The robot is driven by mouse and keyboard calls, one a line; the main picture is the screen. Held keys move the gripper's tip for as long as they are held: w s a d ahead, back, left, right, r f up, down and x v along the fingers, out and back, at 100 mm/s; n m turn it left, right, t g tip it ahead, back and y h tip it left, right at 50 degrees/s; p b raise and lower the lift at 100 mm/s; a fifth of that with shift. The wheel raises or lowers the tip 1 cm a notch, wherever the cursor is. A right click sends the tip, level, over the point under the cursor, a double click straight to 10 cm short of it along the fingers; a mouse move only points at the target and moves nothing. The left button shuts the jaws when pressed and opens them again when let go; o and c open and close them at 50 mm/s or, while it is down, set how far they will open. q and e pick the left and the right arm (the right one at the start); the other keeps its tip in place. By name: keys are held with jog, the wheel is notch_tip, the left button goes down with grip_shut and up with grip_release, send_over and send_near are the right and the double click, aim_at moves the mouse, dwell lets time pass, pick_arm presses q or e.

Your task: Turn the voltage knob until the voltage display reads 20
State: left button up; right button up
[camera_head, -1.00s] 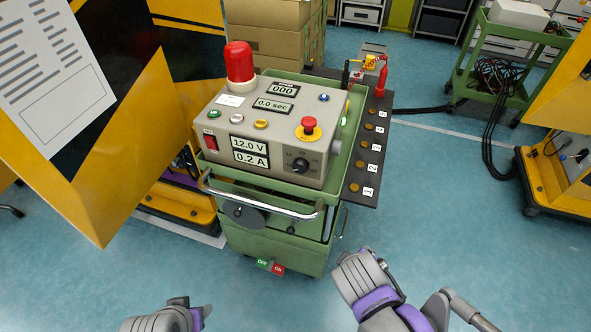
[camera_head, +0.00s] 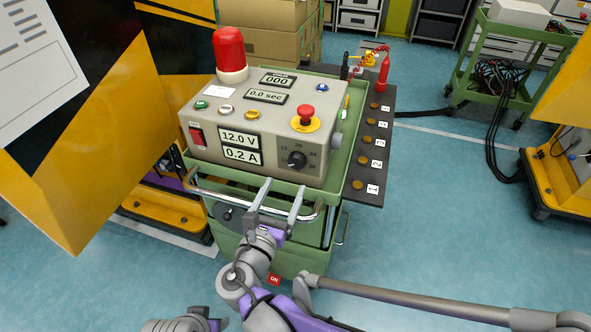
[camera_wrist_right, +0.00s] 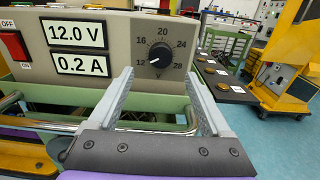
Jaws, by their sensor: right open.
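The black voltage knob (camera_head: 297,159) is on the lower right of the beige box's front. In the right wrist view the knob (camera_wrist_right: 160,55) has a dial marked 12 to 28, and its white mark points toward 12. The voltage display (camera_head: 239,138) reads 12.0 V; it also shows in the right wrist view (camera_wrist_right: 78,33). My right gripper (camera_head: 279,194) is open and empty, in front of and below the knob, apart from it. In the right wrist view its fingers (camera_wrist_right: 162,88) stand to either side below the knob. My left gripper (camera_head: 205,318) shows only partly at the bottom edge.
A chrome handle rail (camera_head: 225,203) runs across the cart front below the box, close to my right gripper. A red emergency button (camera_head: 306,114) stands above the knob. A dark side shelf (camera_head: 378,150) with numbered contacts is at right. Open floor lies to the right.

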aim_at(295, 165)
jog(key=b+x, duration=0.1)
jog(key=x, duration=0.6)
jog(key=shift+w, duration=0.2)
grip_shut()
